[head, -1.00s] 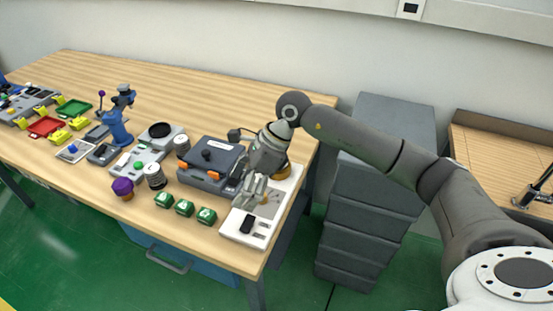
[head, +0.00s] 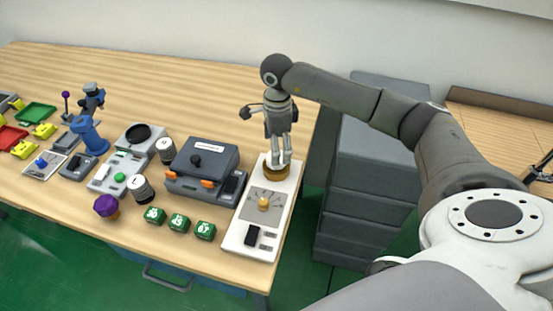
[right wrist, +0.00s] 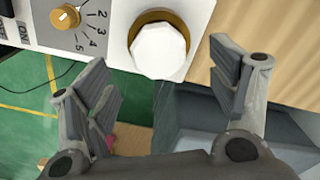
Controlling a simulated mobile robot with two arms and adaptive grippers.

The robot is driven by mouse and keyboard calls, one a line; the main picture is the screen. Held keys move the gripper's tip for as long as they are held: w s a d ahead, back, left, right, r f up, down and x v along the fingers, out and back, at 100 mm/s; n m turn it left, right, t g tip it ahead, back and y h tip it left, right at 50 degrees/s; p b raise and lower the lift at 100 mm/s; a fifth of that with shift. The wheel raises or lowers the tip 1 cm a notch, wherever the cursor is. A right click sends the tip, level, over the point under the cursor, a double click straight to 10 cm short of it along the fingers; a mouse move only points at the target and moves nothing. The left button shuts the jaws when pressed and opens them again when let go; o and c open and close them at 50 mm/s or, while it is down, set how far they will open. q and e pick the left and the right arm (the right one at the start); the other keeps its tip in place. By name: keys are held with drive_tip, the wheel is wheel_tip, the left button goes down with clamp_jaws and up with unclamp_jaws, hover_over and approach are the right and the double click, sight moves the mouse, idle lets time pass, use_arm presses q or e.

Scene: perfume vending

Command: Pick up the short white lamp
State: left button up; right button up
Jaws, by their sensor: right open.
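The short white lamp (right wrist: 160,50) is a faceted white piece in a round gold base, on a white control panel (right wrist: 180,12). In the head view the gold base (head: 277,175) shows at the panel's back end; my fingers mostly hide the white top. My right gripper (head: 281,160) points straight down over it. In the right wrist view the open fingers (right wrist: 162,78) are spread left and right, with the lamp ahead between them, slightly towards the top. No contact shows. My left gripper is not in view.
The panel has a gold dial (head: 264,203) and a black switch (head: 252,235). A grey machine (head: 203,160) with orange latches stands to its left, with green numbered blocks (head: 180,222) in front. Grey drawers (head: 368,180) stand right of the table. The table's back is clear.

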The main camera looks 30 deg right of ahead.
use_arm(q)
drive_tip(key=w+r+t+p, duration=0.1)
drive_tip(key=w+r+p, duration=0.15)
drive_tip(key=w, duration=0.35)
use_arm(e)
wheel_tip(320, 180, down, 4)
drive_tip(key=shift+a+f, duration=0.15)
drive_tip(key=shift+f, duration=0.45)
drive_tip(key=shift+c, duration=0.5)
drive_tip(key=c, duration=1)
drive_tip(key=shift+c, duration=0.4)
drive_tip(key=shift+w+r+b, duration=0.1)
drive_tip(key=shift+r+b, duration=0.55)
drive_tip(key=shift+b, duration=0.05)
use_arm(q)
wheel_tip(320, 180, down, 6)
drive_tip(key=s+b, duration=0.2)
drive_tip(key=b, duration=0.3)
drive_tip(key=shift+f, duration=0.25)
use_arm(e)
drive_tip(key=s+a+r, duration=0.9)
drive_tip(key=a+r, duration=0.1)
drive_tip(key=r, duration=0.2)
drive_tip(key=shift+s+a, duration=0.15)
drive_tip(key=shift+a, duration=0.2)
